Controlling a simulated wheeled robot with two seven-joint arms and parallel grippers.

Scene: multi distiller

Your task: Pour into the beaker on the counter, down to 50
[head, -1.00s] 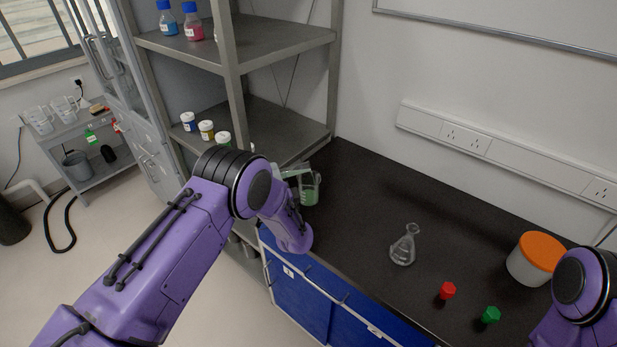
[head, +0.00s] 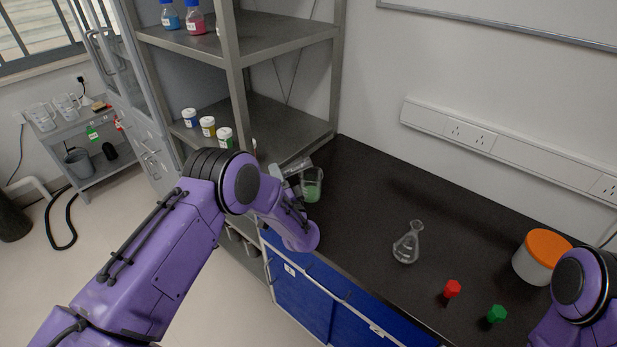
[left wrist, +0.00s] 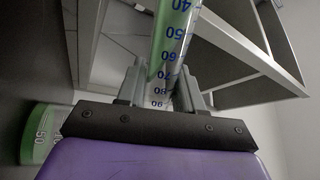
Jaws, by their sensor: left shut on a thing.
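My left gripper (head: 290,193) is shut on a clear graduated cylinder (head: 298,166) beside the beaker. In the left wrist view the cylinder (left wrist: 172,40) stands between the two fingers (left wrist: 160,92), with blue marks from 40 to 90. Green shows in it at the far end, around the 40 and 50 marks; the exact level is unclear. The beaker (head: 312,188) stands upright on the counter with green liquid in its lower part. It also shows in the left wrist view (left wrist: 40,138), with a 50 mark. My right gripper is out of view.
On the dark counter (head: 365,190) stand a glass flask (head: 407,245), a red piece (head: 452,289), a green piece (head: 497,314) and an orange-lidded white tub (head: 540,258). A metal shelf (head: 285,125) with bottles stands left of the beaker.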

